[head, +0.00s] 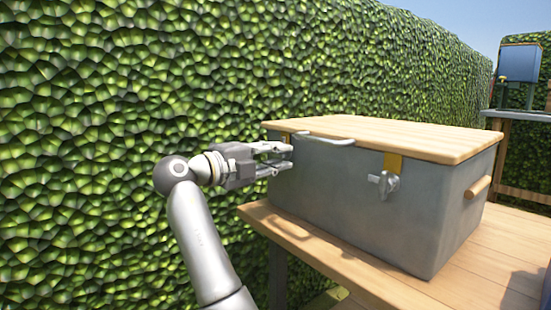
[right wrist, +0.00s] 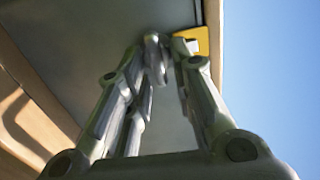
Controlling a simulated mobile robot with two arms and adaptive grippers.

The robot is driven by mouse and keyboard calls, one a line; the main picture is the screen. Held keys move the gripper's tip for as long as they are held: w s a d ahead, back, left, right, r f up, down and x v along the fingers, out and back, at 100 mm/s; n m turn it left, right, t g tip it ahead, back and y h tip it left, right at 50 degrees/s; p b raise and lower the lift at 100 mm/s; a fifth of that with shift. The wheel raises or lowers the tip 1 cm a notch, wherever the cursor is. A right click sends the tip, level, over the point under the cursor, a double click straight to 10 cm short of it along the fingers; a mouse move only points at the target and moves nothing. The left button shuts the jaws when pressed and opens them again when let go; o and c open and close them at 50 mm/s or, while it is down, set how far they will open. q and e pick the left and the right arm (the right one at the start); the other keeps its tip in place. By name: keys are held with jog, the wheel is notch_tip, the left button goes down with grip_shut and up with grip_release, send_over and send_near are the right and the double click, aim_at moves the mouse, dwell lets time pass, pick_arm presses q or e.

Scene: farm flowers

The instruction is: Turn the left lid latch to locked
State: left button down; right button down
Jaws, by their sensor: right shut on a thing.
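A grey metal box (head: 330,190) with a wooden lid (head: 400,137) stands on a wooden table. My right gripper (head: 287,157) reaches in from the left to the box's front, at its left end. It is shut on the left lid latch (right wrist: 154,52), a grey metal knob beside a yellow plate (right wrist: 197,40). In the head view the gripper's fingers hide most of this latch; a bit of its yellow plate (head: 284,138) shows above. The latch's exact turn is hard to tell. My left gripper is out of view.
A second grey latch (head: 384,183) hangs under a yellow plate (head: 392,162) on the box's front right. A lid handle (head: 325,137) lies close above my fingers. The table (head: 470,270) is bare in front. A tall hedge (head: 100,120) stands behind.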

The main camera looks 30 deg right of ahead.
jog(key=c, duration=1.5)
grip_release()
jog(key=shift+d, duration=0.1)
jog(key=a, duration=0.8)
jog(key=s+a, duration=0.1)
jog(key=a, duration=0.3)
